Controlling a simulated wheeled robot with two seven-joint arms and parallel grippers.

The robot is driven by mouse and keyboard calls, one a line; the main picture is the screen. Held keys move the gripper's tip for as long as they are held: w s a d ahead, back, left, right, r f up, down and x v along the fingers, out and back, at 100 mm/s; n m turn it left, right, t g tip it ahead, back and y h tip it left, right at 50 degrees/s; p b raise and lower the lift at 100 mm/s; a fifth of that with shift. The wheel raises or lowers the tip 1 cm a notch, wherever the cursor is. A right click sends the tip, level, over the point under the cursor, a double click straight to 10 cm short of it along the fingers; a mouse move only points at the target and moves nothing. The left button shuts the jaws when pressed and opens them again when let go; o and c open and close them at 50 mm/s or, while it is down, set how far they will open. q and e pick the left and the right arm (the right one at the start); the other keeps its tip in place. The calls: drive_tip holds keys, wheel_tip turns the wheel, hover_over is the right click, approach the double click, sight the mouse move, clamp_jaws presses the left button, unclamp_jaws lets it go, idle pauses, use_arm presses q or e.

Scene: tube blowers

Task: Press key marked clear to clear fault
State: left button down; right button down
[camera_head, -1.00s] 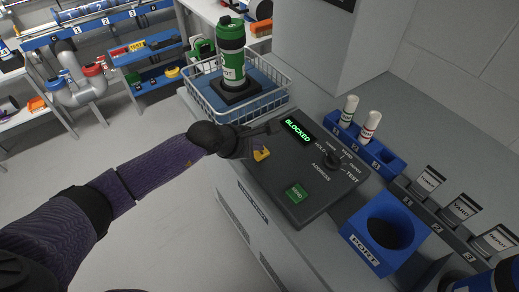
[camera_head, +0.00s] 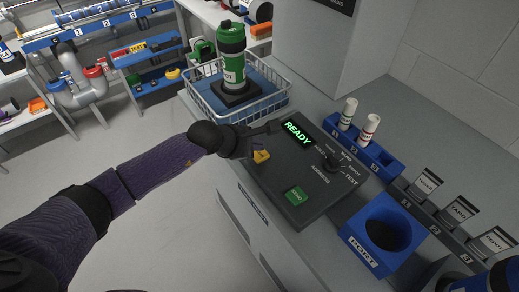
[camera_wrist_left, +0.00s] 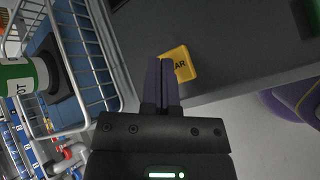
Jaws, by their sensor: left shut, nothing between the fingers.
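The yellow key (camera_head: 261,157) sits on the dark control panel (camera_head: 272,182). In the left wrist view the key (camera_wrist_left: 182,62) shows the letters "AR", the rest of its word hidden behind the fingers. My left gripper (camera_wrist_left: 163,66) is shut and empty, its fingertips over the key's left edge; I cannot tell whether they touch it. In the head view the left gripper (camera_head: 268,130) reaches over the panel's left side. The panel display (camera_head: 297,132) reads "READY" in green. My right gripper is not in view.
A wire basket (camera_head: 279,98) holding a green and white carrier (camera_head: 231,60) stands behind the gripper. A blue holder (camera_head: 372,246) is at right.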

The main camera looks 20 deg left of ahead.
sight(256, 154)
use_arm(q)
drive_tip(key=shift+r, duration=0.15)
wheel_tip(256, 154, up, 5)
drive_tip(key=p, duration=0.4)
idle(0.4)
idle(0.4)
